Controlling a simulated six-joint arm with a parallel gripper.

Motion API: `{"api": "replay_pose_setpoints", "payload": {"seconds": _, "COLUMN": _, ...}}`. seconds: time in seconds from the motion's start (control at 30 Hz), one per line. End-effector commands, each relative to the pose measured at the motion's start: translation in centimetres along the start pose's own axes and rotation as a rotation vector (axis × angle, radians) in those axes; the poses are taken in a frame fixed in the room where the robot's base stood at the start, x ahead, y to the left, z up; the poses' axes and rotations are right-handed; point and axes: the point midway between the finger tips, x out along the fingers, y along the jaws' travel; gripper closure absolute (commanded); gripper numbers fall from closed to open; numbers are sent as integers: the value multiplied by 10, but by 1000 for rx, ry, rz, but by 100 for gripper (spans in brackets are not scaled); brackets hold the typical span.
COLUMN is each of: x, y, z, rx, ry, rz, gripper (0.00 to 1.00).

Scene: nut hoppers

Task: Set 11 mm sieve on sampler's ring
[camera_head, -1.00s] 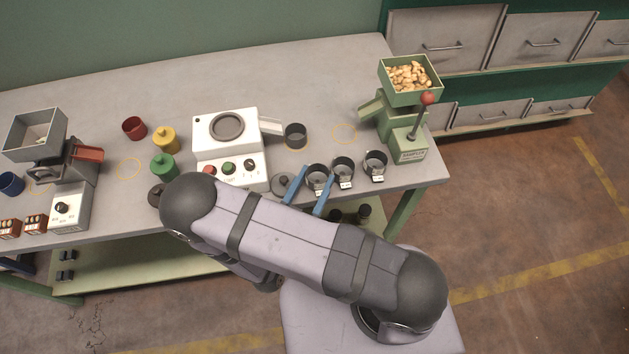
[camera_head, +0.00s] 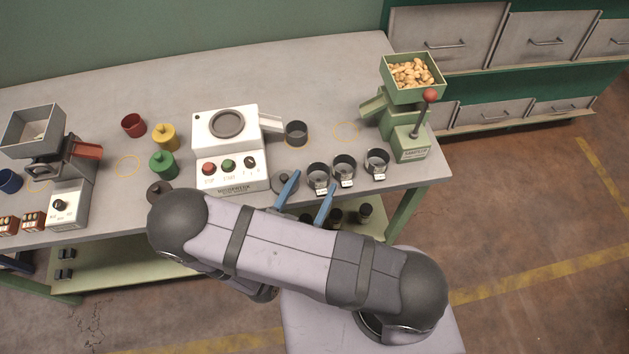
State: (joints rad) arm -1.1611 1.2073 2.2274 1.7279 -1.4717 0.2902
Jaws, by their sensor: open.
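Three dark round sieves with small white tags stand in a row near the table's front edge: a left one (camera_head: 318,175), a middle one (camera_head: 344,167) and a right one (camera_head: 377,161). The tag sizes are too small to read. My gripper (camera_head: 314,180) is open and empty, its two blue fingers just in front of the left sieve. Whether the fingertips touch it I cannot tell. A green machine (camera_head: 408,140) with a red-knobbed lever and a hopper of nuts (camera_head: 414,75) stands at the right. An orange ring (camera_head: 346,132) is on the table left of it.
A white machine (camera_head: 228,135) with buttons stands mid-table. A dark cup (camera_head: 296,133) sits by its chute. Yellow (camera_head: 166,138) and green (camera_head: 163,165) containers and a grey hopper (camera_head: 35,128) are at the left. The back of the table is clear.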

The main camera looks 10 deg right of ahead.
Motion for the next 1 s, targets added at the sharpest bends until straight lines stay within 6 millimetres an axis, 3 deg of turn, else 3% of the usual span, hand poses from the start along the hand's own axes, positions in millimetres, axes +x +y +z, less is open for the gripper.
{"api": "replay_pose_setpoints", "payload": {"seconds": 0.4, "x": -44, "y": -2, "z": -1, "rx": 0, "ry": 0, "rz": -2, "gripper": 36}}
{"api": "replay_pose_setpoints", "payload": {"seconds": 0.57, "x": -49, "y": -1, "z": -2, "rx": 0, "ry": -1, "rz": 0, "gripper": 36}}
{"api": "replay_pose_setpoints", "payload": {"seconds": 0.6, "x": -49, "y": -1, "z": -2, "rx": 0, "ry": -1, "rz": 0, "gripper": 45}}
{"api": "replay_pose_setpoints", "payload": {"seconds": 1.0, "x": -49, "y": -1, "z": -3, "rx": 0, "ry": -1, "rz": -1, "gripper": 45}}
